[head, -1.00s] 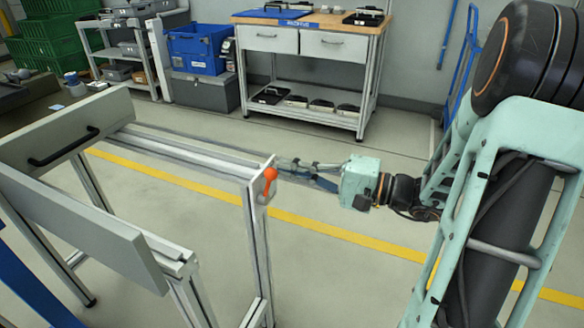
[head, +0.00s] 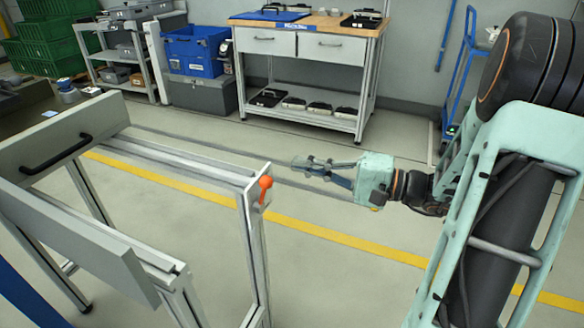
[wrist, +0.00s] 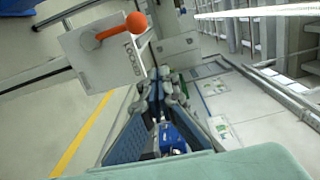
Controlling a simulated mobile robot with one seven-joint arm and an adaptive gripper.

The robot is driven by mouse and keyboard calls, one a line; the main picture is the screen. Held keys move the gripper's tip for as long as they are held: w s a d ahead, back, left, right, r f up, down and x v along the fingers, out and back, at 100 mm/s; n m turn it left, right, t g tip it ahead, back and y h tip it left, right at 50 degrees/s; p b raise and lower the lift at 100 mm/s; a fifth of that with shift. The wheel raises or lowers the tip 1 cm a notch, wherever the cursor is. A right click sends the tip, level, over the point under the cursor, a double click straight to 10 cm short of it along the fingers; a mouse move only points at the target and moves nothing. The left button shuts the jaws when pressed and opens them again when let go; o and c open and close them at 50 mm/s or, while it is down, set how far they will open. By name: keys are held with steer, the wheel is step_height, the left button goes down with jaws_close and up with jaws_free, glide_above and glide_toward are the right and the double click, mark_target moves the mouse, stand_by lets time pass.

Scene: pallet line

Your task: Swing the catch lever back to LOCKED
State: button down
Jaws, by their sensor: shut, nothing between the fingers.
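The catch lever (head: 264,190) has an orange ball knob and sits on a pale plate at the near end of a metal rail frame. In the head view its knob points up. In the wrist view the orange knob (wrist: 136,22) and the plate (wrist: 98,62) are at upper left, with the printed word LOCKED on the plate beside the lever. I cannot tell if the lever lines up with that word. My gripper (head: 300,163) is to the right of the plate, apart from the lever. Its fingers are together and empty, also in the wrist view (wrist: 160,85).
The rail frame (head: 185,160) runs back left to a grey panel with a black handle (head: 58,152). A second grey panel (head: 75,240) is in front. A workbench (head: 305,40) and a blue bin (head: 195,50) stand behind. The floor around my gripper is clear.

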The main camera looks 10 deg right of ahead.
steer(key=p+v, duration=0.1)
steer(key=v, duration=0.7)
steer(key=shift+s, duration=0.15)
steer(key=shift+r, duration=0.1)
